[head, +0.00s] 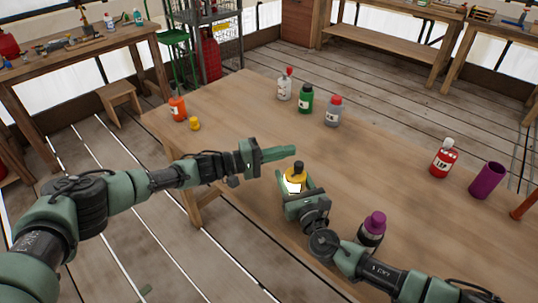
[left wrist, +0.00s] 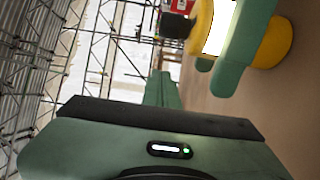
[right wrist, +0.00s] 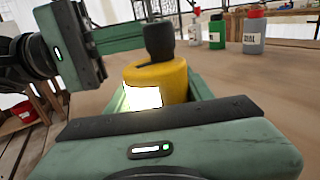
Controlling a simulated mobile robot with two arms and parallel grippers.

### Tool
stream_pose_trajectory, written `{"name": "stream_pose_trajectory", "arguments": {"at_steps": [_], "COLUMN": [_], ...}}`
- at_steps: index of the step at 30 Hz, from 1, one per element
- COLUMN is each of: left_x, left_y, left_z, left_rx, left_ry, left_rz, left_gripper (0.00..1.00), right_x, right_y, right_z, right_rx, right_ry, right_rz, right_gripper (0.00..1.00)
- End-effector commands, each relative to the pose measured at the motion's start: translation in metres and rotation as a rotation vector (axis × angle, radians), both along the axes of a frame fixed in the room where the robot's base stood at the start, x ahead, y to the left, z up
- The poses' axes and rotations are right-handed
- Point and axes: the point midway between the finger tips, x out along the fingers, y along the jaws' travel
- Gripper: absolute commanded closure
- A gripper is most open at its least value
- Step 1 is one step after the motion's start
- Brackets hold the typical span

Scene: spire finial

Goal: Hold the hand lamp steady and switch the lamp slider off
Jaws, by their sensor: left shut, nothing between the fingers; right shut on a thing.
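The hand lamp (head: 297,172) is yellow with a black top and a bright white panel on its side. The lamp lies at the upper right of the left wrist view (left wrist: 272,42). I cannot make out the slider.
A purple-capped bottle (head: 372,228) stands close to my right arm. White (head: 285,88), green (head: 306,99) and grey (head: 333,112) bottles stand at the back. A red bottle (head: 444,160) and a purple cup (head: 486,180) are at the right.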

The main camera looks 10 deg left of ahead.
Motion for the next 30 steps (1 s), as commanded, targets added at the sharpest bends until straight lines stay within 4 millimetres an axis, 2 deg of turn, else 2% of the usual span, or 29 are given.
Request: {"name": "stream_pose_trajectory", "arguments": {"at_steps": [2,12,26,30], "left_x": [0.005,-0.03,-0.036,-0.046], "left_y": [-0.013,-0.012,-0.012,-0.003], "left_z": [0.001,0.0,0.0,-0.001], "left_rx": [-0.001,0.0,0.001,0.0], "left_ry": [0.0,0.001,0.0,0.001], "left_rz": [-0.001,0.001,0.002,0.003], "left_gripper": [1.0,1.0,1.0,1.0], "right_x": [0.0,0.0,0.0,0.0], "right_y": [0.0,0.0,0.0,0.0], "right_z": [0.0,0.0,0.0,0.0], "right_rx": [0.0,0.0,0.0,0.0], "right_ry": [0.0,0.001,0.0,0.0], "right_rz": [-0.001,-0.001,-0.001,-0.001], "right_gripper": [0.95,0.95,0.95,0.95]}}
